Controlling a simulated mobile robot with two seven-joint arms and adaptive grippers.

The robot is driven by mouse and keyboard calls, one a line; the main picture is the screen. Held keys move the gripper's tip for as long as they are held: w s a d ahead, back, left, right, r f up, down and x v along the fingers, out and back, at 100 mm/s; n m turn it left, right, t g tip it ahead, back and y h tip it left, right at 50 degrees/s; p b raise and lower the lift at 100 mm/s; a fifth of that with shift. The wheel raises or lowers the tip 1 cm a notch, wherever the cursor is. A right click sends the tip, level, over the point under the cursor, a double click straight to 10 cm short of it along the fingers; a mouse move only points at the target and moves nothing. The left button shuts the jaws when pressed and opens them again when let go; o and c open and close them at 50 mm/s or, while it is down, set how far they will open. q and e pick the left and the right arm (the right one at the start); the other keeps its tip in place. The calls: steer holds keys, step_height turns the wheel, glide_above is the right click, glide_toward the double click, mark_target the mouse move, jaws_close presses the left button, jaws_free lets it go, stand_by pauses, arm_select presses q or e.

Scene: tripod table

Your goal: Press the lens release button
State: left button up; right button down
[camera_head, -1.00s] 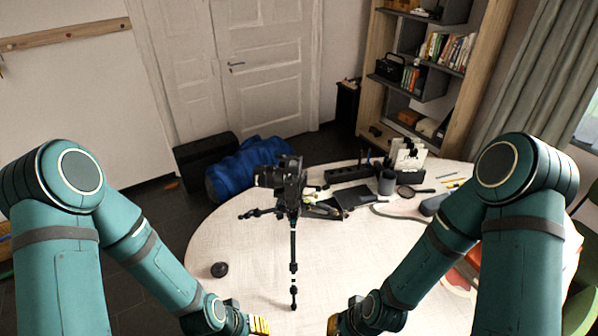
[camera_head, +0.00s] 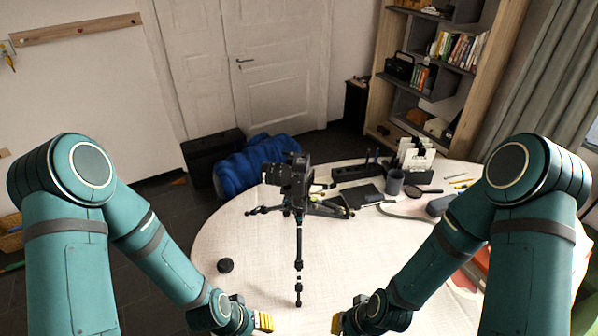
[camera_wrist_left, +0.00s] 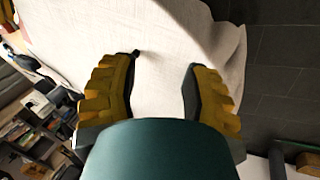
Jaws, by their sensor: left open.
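The black camera (camera_head: 288,178) sits on a black tripod (camera_head: 299,255) that stands on the round table. Its lens points left in the head view. The release button is too small to make out. My left gripper (camera_head: 264,321) is at the table's near side, in front and left of the tripod, touching nothing. In the left wrist view its yellow fingers (camera_wrist_left: 160,85) are wide apart with only white tabletop between them. My right gripper (camera_head: 337,323) is at the near side, right of the tripod leg; its finger gap does not show clearly.
A dark cup (camera_head: 394,182), a magnifier (camera_head: 418,192) and a card holder (camera_head: 415,155) stand toward the back right. The front middle of the table is clear.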

arm_select(q)
steer(key=shift+o, duration=0.2)
jaws_close()
stand_by(1.0)
